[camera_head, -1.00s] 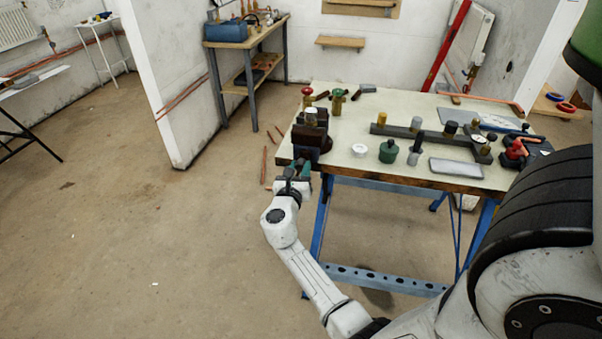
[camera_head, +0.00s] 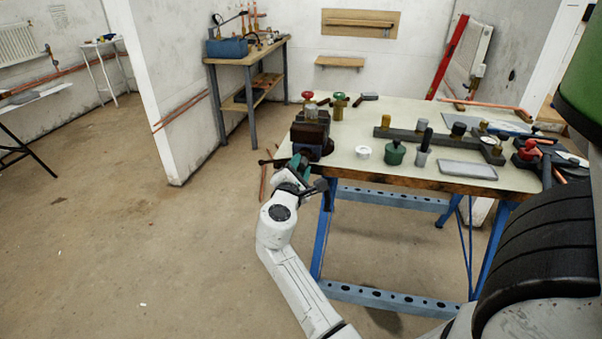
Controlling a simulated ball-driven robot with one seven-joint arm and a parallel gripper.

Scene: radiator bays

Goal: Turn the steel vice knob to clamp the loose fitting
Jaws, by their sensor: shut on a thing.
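The dark vice (camera_head: 312,142) stands at the near left corner of the workbench. A thin dark bar (camera_head: 268,161) sticks out to the left beside the fingers.
The workbench top (camera_head: 352,178) also carries a white ring (camera_head: 363,152), a green pot (camera_head: 396,153), a grey tray (camera_head: 467,169) and a dark manifold (camera_head: 410,134) with fittings. Red and green valves stand behind the vice. The floor left of the bench is mostly open.

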